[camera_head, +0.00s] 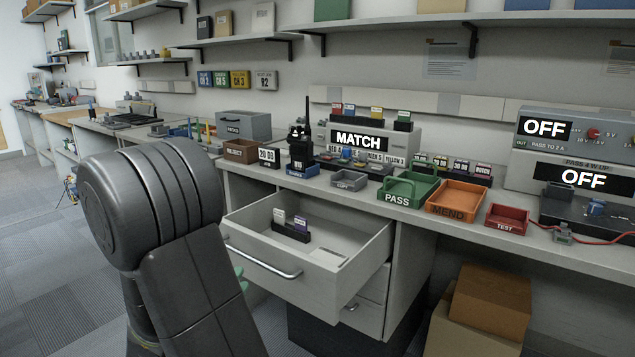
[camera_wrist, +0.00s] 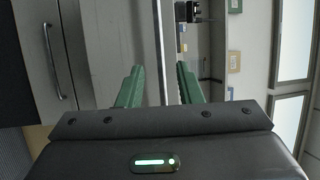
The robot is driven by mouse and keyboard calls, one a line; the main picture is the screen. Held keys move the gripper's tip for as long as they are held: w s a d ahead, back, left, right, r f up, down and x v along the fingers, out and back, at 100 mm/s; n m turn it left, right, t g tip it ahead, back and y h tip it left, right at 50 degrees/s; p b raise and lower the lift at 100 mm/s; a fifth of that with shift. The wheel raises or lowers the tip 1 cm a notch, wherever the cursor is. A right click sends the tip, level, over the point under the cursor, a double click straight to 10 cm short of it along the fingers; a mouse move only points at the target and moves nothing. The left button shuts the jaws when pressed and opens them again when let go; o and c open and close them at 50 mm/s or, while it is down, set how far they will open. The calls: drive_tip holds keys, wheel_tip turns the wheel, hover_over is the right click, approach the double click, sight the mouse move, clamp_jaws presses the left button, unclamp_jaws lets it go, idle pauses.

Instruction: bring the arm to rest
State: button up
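My dark grey arm fills the lower left of the head view, in front of the bench and the left side of the open drawer (camera_head: 345,262). My gripper (camera_wrist: 160,76) shows in the wrist view as two green fingers standing well apart, with nothing held between them. In the head view most of the gripper is hidden behind my arm; only a bit of green shows at the arm's right edge. The wrist view is turned sideways, with cabinet fronts and a handle at its left and the room beyond at its right.
The pulled-out drawer holds a small black rack (camera_head: 290,232) with cards. On the bench stand a green PASS tray (camera_head: 396,198), an orange MEND tray (camera_head: 452,210) and a red TEST tray (camera_head: 506,225). Cardboard boxes (camera_head: 490,300) sit under the bench. Carpeted floor is clear at left.

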drive_tip(key=x, duration=0.6)
drive_tip(key=shift+w, duration=0.2)
